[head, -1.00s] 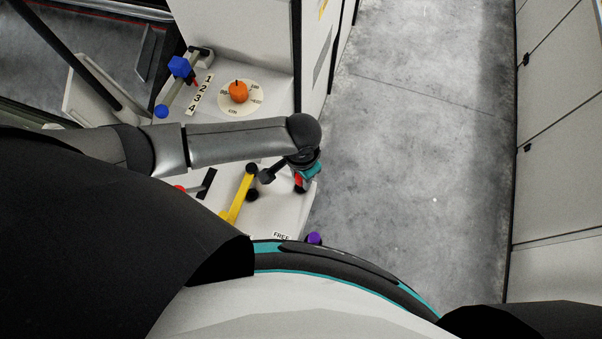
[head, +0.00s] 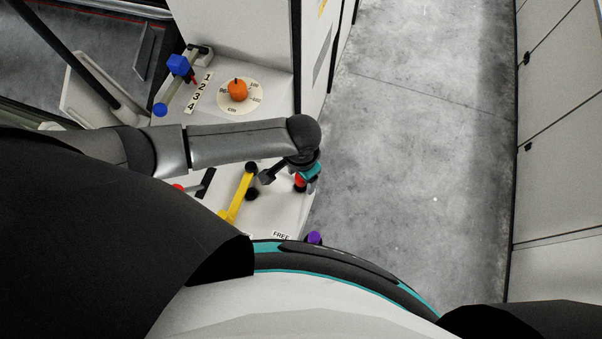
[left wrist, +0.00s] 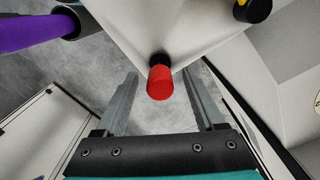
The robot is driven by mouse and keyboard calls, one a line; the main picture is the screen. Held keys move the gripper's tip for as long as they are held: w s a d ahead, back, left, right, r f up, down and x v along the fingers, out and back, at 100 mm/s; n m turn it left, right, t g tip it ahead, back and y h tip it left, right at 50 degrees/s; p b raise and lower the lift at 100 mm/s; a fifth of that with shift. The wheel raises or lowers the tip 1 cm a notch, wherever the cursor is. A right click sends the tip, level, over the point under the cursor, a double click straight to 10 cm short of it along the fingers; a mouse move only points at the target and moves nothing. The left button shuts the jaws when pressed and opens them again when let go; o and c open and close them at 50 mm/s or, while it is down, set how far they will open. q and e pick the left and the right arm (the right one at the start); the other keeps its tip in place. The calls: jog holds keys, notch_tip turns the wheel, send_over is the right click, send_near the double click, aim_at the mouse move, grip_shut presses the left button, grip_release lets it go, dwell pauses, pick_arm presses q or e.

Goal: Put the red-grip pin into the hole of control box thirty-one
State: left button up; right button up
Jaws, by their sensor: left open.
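The red grip (head: 300,180), which looks like the pin's, is at the right edge of the white control panel (head: 280,205). In the left wrist view the red grip (left wrist: 160,83) is a short cylinder on a black collar at the panel's corner. My left gripper (head: 311,183) is over that edge, open. Its two fingers stand either side of the red grip, with visible gaps, so it is not gripped. The pin's shaft is hidden. I cannot make out a number thirty-one or an empty hole. My right gripper is not in view.
A yellow lever (head: 237,195), a purple-ended part (head: 314,238) and a FREE label (head: 281,235) are close to the gripper. An orange knob (head: 238,91) and a blue slider handle (head: 178,66) are farther back. Clear grey floor (head: 420,150) lies to the right.

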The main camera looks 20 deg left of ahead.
pick_arm(q)
notch_tip(320, 180, up, 15)
jog(key=p, duration=0.2)
jog(key=shift+r, duration=0.15)
dwell(0.8)
